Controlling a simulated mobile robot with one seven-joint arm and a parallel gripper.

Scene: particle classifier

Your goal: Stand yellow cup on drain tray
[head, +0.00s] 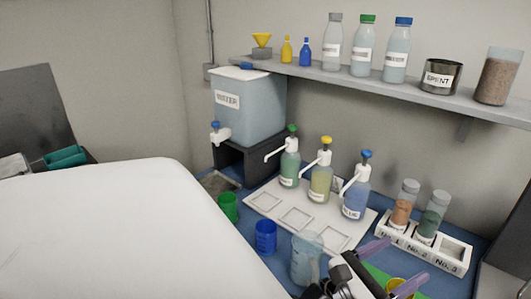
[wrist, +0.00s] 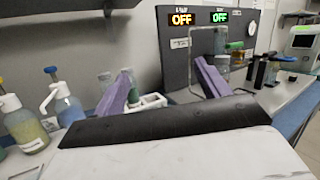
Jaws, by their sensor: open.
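The yellow cup (head: 394,283) is at the bottom edge of the head view, mostly hidden by my gripper. My gripper (head: 392,266) is open, its two purple fingers apart, with one finger overlapping the cup in the picture. I cannot tell whether it touches the cup. In the wrist view the open fingers of my gripper (wrist: 163,80) also show, and no cup can be seen between them. A dark grey tray (head: 217,183) under the water container's tap looks like the drain tray; no cup is seen on it.
A green cup (head: 228,207), a blue cup (head: 266,236) and a clear beaker (head: 306,259) stand left of my gripper. A white tray (head: 296,217) with square recesses lies before three pump bottles. A white vial rack (head: 425,250) stands just behind my gripper.

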